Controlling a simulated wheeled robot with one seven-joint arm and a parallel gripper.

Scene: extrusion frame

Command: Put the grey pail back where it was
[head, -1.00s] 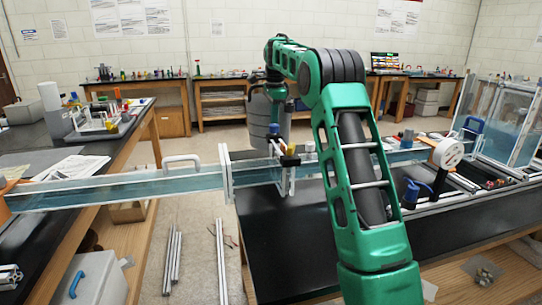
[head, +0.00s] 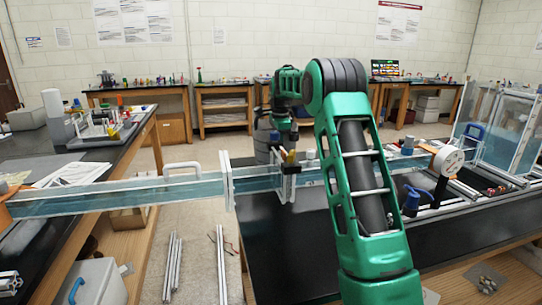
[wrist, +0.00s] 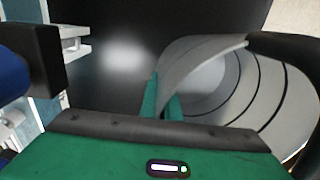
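The grey pail (head: 264,140) is behind the long clear water channel (head: 195,188) in the head view, partly hidden by my arm and the channel. In the wrist view the pail (wrist: 215,85) fills the right side, with its open mouth and ridged wall showing. My gripper (wrist: 162,98) has its two green fingers close together at the pail's near rim, and they appear closed on its wall. In the head view my fingertips are hidden. A black surface lies beside the pail in the wrist view; I cannot tell whether the pail's base touches it.
The channel crosses the black bench (head: 330,240) and spans the gap to the left bench. A white round gauge (head: 448,160) and a clear tank (head: 500,122) stand at the right. Metal bars (head: 172,268) lie on the floor. A dark block (wrist: 35,60) is close at left.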

